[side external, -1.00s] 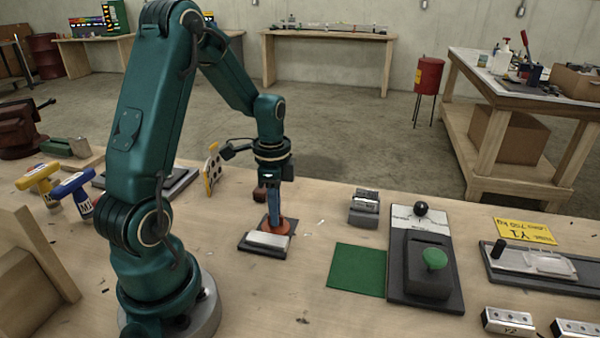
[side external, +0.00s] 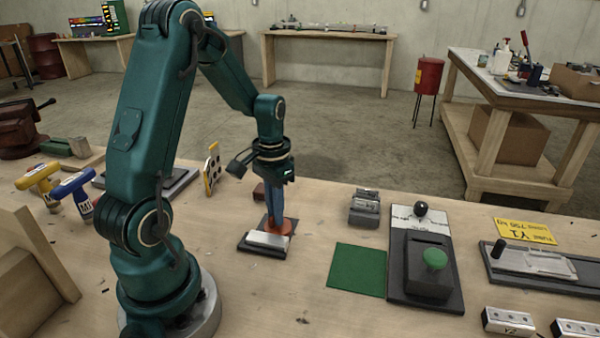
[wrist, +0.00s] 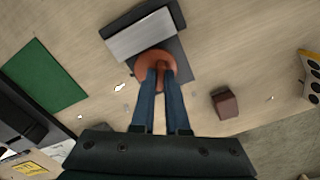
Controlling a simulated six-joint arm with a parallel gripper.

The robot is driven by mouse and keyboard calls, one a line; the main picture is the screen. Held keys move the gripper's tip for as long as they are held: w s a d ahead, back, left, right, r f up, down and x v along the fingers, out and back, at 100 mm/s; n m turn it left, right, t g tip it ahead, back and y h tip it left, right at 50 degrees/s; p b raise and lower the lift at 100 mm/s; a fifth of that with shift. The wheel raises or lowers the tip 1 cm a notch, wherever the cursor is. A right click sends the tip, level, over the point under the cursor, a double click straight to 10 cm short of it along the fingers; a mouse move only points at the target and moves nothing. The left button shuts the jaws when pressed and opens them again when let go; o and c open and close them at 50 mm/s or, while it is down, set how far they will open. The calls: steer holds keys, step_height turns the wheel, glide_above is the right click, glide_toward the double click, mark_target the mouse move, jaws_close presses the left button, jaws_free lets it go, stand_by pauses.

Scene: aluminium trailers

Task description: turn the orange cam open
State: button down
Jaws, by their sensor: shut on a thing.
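The orange cam (side external: 284,229) is a round disc on a dark base plate, beside a light metal block (side external: 268,240). In the wrist view the cam (wrist: 157,66) shows with a raised ridge in its middle, and the metal block (wrist: 140,34) lies just beyond it. My gripper (side external: 275,220) points straight down onto the cam. Its two blue fingers (wrist: 160,76) are closed on the ridge of the cam. The fingers hide part of the ridge.
A small dark red block (wrist: 225,103) lies near the cam. A green mat (side external: 357,270), a grey clamp-like block (side external: 364,208) and a dark panel with a green knob (side external: 434,259) stand to the right. A yellow plate with holes (side external: 211,168) stands upright behind.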

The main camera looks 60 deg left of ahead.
steer(key=n, duration=0.6)
stand_by(0.6)
steer(key=c, duration=0.9)
jaws_free()
steer(key=shift+r, duration=2.6)
